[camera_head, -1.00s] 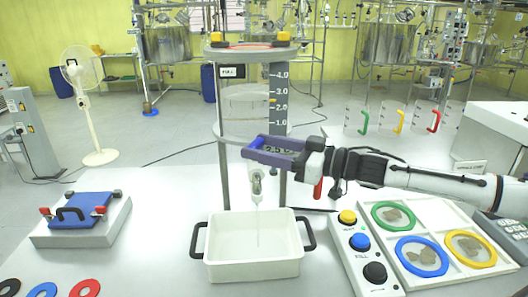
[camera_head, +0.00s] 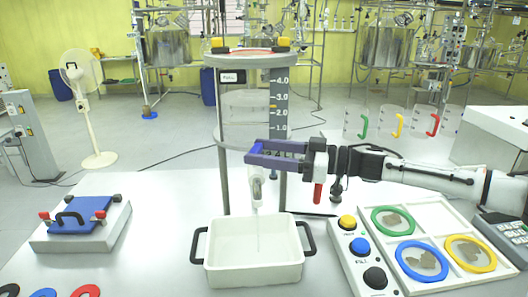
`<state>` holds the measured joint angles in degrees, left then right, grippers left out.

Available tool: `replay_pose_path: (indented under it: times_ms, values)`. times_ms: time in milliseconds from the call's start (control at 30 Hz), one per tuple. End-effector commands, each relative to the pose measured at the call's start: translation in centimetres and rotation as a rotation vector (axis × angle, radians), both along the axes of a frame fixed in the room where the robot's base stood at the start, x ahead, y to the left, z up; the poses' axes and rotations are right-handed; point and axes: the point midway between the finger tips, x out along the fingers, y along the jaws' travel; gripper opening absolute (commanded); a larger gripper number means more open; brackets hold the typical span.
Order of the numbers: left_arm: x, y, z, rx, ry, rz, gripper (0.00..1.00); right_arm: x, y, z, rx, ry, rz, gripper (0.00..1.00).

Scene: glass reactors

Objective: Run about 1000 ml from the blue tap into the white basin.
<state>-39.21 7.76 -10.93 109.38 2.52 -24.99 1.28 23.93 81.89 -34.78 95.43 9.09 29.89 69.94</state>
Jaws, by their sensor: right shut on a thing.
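A clear glass vessel (camera_head: 245,108) stands in a frame, with a dark scale (camera_head: 279,100) marked 1.0 to 4.0 at its right. My right gripper (camera_head: 262,151) is shut at the lower part of the vessel. A blue part, apparently the blue tap's handle (camera_head: 255,150), shows between its fingers, which partly hide it. The pale tap spout (camera_head: 257,185) hangs below. A thin stream runs from it into the white basin (camera_head: 254,273), which stands upright under it. The liquid depth is hard to tell. My left gripper is not in view.
A panel with yellow, blue and black buttons (camera_head: 360,246) and a tray with coloured rings (camera_head: 433,279) are right of the basin. A blue-topped scale-like device (camera_head: 82,215) stands at left. Coloured rings (camera_head: 86,291) lie front left. The table between them is clear.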

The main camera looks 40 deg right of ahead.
Motion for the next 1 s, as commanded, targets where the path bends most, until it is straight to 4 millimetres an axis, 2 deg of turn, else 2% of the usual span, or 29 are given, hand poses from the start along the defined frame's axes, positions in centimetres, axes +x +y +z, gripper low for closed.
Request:
replay_pose_path:
  times_ms: [67, 100, 200, 567, 767, 1000]
  values:
    - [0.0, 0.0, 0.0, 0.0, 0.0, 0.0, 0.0, 0.0, -0.1, 0.1, -0.001, -0.002, -0.002, 0.3]
    - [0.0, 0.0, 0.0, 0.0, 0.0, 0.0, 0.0, 0.0, -0.1, 0.1, -0.001, -0.002, -0.002, 0.57]
    - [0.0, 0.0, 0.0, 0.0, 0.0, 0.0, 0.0, 0.0, 0.0, 0.0, -0.001, -0.001, -0.002, 0.71]
    - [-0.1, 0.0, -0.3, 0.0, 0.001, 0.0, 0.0, -0.3, -0.3, -0.2, -0.002, 0.002, -0.002, 0.71]
    - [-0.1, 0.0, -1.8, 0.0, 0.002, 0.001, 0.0, -1.9, -1.6, -0.7, -0.006, 0.008, -0.002, 0.71]
    - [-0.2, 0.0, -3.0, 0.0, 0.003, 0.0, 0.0, -4.4, -3.6, -0.4, -0.008, 0.005, -0.002, 0.71]
